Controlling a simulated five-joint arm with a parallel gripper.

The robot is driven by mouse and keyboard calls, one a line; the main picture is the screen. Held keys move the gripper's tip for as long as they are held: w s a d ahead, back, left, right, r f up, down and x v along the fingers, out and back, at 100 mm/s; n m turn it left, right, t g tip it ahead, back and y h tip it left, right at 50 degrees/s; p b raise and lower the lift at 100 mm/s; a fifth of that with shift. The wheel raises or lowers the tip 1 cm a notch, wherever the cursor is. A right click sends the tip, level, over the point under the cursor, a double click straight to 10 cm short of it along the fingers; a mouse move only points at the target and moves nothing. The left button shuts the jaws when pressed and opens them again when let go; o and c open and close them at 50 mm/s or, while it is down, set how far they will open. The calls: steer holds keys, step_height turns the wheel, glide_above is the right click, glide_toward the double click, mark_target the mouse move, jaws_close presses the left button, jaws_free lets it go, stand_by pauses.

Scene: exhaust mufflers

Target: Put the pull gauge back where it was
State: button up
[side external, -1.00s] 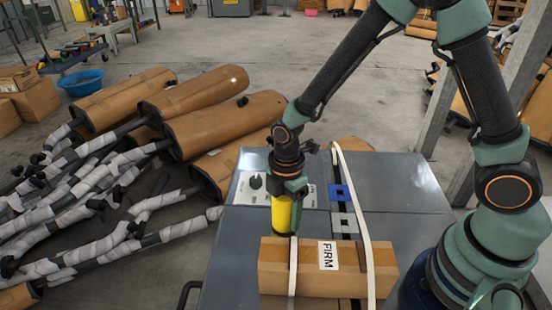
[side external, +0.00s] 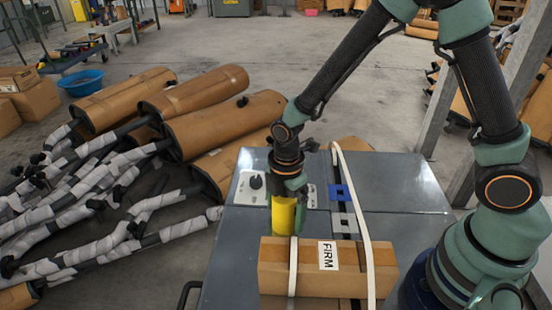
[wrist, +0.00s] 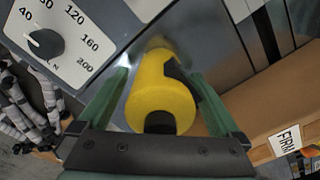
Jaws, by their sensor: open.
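The pull gauge, a yellow cylinder with a black end and a black part on its side (side external: 283,216), appears upright at the grey metal bench top, just behind the FIRM carton. It also shows in the wrist view (wrist: 158,98), between the green fingers. My gripper (side external: 287,228) is open around it, one finger on each side. In the wrist view my gripper (wrist: 160,80) has visible gaps beside the yellow body. The gauge's lower end is partly hidden, so its contact with the bench is hard to tell.
A brown FIRM carton (side external: 308,268) with white straps lies close in front. A pale panel with a black dial (side external: 248,193) is beside the gauge; its numbers show in the wrist view (wrist: 93,42). A blue block (side external: 341,192) lies to the right. The bench's right side (side external: 400,185) is clear.

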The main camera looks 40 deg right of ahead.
step_height(320, 180, up, 11)
steer(key=shift+f, duration=0.1)
steer(key=shift+d+r, duration=0.1)
steer(key=shift+r, duration=0.3)
steer(key=s+d+r+m+t, duration=0.5)
steer(key=d+r+m, duration=0.6)
steer(key=m, duration=0.7)
steer(key=shift+s+r+t, duration=0.3)
steer(key=shift+s, duration=0.3)
